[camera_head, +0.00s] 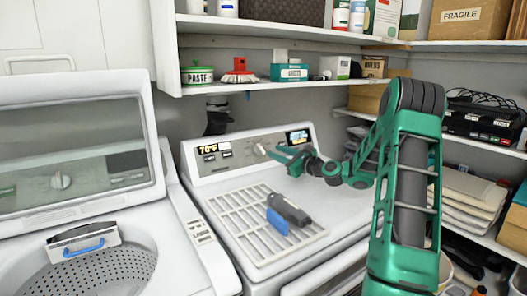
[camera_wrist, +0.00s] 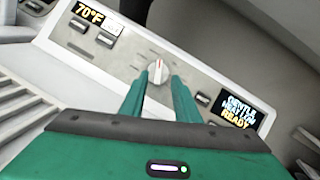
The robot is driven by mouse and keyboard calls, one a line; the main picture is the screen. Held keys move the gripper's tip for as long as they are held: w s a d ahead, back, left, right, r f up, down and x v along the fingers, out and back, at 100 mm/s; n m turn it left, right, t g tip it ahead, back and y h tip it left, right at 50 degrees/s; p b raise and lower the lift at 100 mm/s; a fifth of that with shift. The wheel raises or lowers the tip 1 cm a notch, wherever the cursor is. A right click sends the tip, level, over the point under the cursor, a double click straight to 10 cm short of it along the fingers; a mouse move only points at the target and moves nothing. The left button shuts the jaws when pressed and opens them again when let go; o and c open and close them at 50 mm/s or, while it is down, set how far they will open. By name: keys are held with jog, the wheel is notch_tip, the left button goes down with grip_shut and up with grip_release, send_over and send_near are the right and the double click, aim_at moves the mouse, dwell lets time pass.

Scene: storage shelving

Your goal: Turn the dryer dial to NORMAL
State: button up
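The dryer's control panel (camera_head: 245,152) runs along the back of the white dryer. The dial (camera_wrist: 158,72) is a pale round knob with a reddish mark near its top, and it also shows in the head view (camera_head: 260,149). My green gripper (camera_wrist: 159,80) is open, with its two fingertips on either side of the dial's lower part as seen in the wrist view. I see small gaps there; contact cannot be told. The display (camera_wrist: 238,108) seems to read GENTLE, HEAT LOW, READY. The labels around the dial are too small to read.
A grey-and-blue handheld tool (camera_head: 287,212) lies on the slatted vent on the dryer top. A washer with an open lid (camera_head: 70,140) stands at left. A shelf (camera_head: 270,86) with several boxes and tins hangs above the panel. More loaded shelves (camera_head: 470,147) stand at right.

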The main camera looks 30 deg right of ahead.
aim_at(260, 146)
jog(key=x, duration=0.8)
grip_shut()
jog(key=shift+a, duration=0.15)
